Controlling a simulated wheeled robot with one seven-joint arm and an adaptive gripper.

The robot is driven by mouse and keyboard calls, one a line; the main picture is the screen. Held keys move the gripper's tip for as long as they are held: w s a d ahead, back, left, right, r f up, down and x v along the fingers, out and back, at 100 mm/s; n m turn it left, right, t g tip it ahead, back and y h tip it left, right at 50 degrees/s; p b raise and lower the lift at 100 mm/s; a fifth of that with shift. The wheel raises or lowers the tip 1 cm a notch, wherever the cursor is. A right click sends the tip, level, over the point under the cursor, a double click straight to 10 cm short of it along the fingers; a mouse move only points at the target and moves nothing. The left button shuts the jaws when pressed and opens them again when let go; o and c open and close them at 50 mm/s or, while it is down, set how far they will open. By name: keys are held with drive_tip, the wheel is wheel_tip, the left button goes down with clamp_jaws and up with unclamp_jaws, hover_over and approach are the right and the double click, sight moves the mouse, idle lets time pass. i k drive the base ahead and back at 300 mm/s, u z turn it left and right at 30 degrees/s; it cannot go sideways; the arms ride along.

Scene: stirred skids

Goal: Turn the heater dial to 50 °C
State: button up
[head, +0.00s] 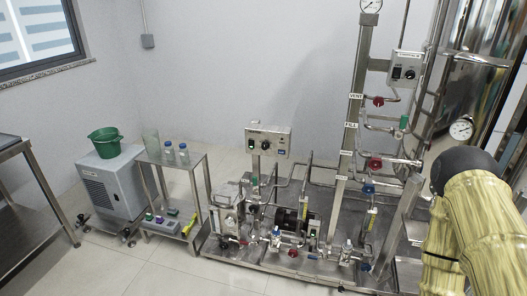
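Two grey control boxes with dark dials show in the head view. One box (281,133) stands on a post over the low skid at the middle, with a dark dial (265,145) on its front. The other box (412,59) is mounted higher at the right, with a dark dial (410,74) and a label strip. The lettering and scale marks are too small to read, so I cannot tell which dial is the heater's or where it is set. My arm, yellowish with a dark end, fills the lower right. My gripper is not in view.
The skid (285,262) carries pipes, pumps and red and blue valve handles. A steel tank (487,90) with a gauge (461,129) stands at the right. A trolley (187,163) with bottles and a grey cabinet (112,184) holding a green basin (104,143) stand left. The front floor is clear.

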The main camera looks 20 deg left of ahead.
sight(265, 146)
drive_tip(key=k, duration=1.2)
drive_tip(key=u, duration=0.55)
drive_tip(key=i, duration=0.5)
drive_tip(key=u, duration=0.75)
drive_tip(key=i, duration=0.85)
drive_tip(key=z, duration=0.5)
drive_tip(key=i, duration=0.95)
drive_tip(key=z, duration=0.8)
